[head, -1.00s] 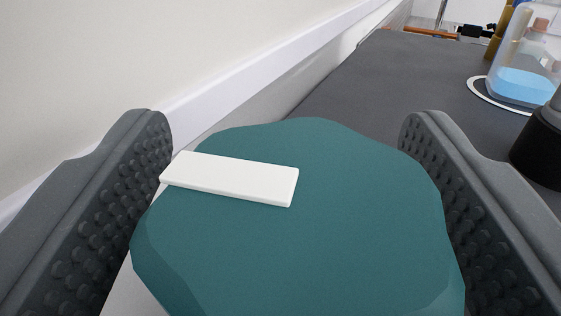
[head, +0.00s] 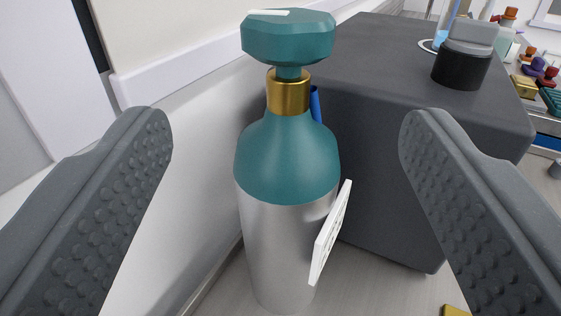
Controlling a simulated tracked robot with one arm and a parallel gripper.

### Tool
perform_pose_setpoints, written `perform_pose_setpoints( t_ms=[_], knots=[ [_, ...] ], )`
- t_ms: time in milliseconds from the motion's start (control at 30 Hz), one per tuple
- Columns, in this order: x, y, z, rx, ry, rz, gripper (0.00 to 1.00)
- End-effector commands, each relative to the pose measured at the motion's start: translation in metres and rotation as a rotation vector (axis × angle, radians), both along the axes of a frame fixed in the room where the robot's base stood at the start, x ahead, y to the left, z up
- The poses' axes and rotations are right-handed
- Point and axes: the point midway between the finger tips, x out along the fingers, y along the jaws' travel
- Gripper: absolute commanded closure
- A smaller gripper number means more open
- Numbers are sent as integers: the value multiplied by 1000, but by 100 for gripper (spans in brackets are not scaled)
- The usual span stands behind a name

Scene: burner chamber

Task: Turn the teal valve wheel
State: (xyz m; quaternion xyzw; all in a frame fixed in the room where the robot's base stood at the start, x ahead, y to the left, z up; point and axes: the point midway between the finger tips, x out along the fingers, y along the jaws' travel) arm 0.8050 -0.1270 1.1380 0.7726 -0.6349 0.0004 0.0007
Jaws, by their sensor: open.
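The teal valve wheel (head: 288,42) tops a gas cylinder (head: 285,235) with a teal shoulder and a silver body. A white bar mark lies on the wheel's top, seen edge-on at the upper left. A brass collar (head: 288,92) joins the wheel to the cylinder. My gripper (head: 287,135) is open and empty. Its two fingers stand wide apart at the left and right of the picture, with the cylinder showing between them. The wheel appears beyond and above the fingertips, apart from them.
A dark grey bench (head: 410,150) stands right behind the cylinder. A black-and-grey object (head: 465,55) and glassware stand on it. A white wall (head: 190,50) runs close on the left. A white tag (head: 330,235) hangs at the cylinder's right side. Floor shows at lower right.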

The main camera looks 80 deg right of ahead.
Motion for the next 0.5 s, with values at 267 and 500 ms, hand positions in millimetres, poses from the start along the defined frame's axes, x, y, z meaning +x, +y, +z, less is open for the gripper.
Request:
perform_pose_setpoints(
  t_ms=[267, 500],
  knots=[
    [-2, 10, 0, 0, 0, 1, 31],
    [-2, 10, 0, 0, 0, 1, 31]
  ],
)
